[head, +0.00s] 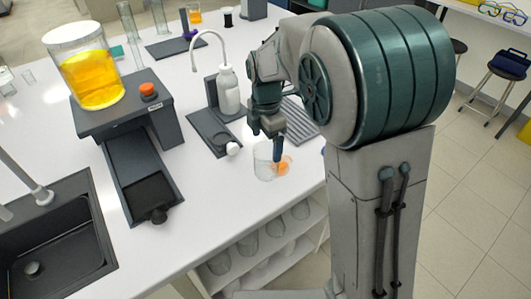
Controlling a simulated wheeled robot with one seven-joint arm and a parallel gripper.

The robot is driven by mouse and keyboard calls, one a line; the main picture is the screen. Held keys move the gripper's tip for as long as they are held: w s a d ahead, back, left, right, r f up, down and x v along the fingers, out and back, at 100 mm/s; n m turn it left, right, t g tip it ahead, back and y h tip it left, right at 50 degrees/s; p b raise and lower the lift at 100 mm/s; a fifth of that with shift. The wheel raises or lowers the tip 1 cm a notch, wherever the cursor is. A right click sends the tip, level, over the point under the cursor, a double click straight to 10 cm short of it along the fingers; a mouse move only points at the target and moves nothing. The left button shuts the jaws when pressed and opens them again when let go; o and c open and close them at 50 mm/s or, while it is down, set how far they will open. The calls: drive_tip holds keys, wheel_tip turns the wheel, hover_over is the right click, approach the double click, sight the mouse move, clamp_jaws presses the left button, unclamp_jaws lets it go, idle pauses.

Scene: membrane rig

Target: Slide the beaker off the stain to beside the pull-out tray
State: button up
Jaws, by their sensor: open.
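The clear glass beaker (264,168) stands upright on the white bench near its front edge. An orange stain (284,167) shows at the beaker's right side; I cannot tell how much of it lies under the glass. My gripper (268,142) is open, pointing down at the beaker's rim. One finger shows in front of the beaker's right side; the other is hard to make out, and contact cannot be told. The dark pull-out tray (128,163) extends from the grey rig (165,128) to the left of the beaker, with a black knob at its front end.
A white wash bottle (228,92) and a dark mat (203,128) with a small white item (233,148) stand behind and left of the beaker. A ribbed dark rack (299,122) lies behind right. The bench between beaker and tray is clear. A sink (60,235) is far left.

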sight(266, 157)
wheel_tip(266, 157, down, 7)
drive_tip(key=shift+r, duration=0.2)
drive_tip(key=c, duration=1.1)
